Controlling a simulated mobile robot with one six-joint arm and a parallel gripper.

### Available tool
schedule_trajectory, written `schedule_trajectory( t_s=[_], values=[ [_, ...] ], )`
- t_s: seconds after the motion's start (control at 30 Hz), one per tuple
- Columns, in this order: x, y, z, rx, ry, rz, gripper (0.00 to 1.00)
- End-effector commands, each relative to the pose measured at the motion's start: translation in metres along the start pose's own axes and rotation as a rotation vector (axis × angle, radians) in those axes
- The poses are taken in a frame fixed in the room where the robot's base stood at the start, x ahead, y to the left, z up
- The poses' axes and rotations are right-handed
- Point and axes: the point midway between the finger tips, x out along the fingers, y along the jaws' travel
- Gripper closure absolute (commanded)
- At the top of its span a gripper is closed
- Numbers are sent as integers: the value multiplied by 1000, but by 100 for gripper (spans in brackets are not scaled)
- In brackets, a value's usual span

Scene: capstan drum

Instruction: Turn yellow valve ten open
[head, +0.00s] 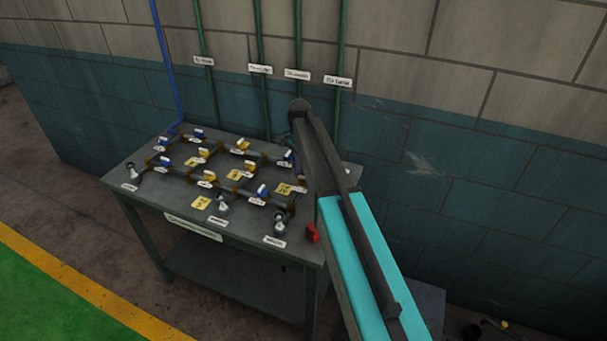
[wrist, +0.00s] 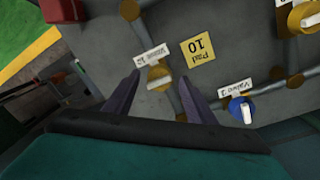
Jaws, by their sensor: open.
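A yellow valve (wrist: 157,76) with a pale handle shows in the wrist view, beside a white tag (wrist: 152,55) that is small and upside down, perhaps reading "Valve 10". A yellow card (wrist: 198,50) reading "Pad 10" lies just beside it. My gripper (wrist: 158,92) is open, with its two dark fingers apart on either side of the yellow valve. I cannot tell whether either finger touches it.
A blue valve (wrist: 240,109) sits right of the fingers in the wrist view, and another yellow valve (wrist: 303,17) is at the upper right. The grey bench (head: 150,197) carries several valves on pipes against the wall. A red block (head: 312,232) is at its right edge.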

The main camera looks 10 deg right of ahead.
Motion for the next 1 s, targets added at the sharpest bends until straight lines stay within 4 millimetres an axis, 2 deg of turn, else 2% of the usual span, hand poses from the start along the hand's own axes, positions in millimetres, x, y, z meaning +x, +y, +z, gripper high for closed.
schedule_trajectory(
  t_s=[0.17,0.4,0.77,1.0],
  values=[
    [0,0,0,0,0,0,51],
    [0,0,-1,1,0,0,90],
    [0,0,-1,-35,3,0,90],
    [0,0,0,-145,11,0,90]
  ],
)
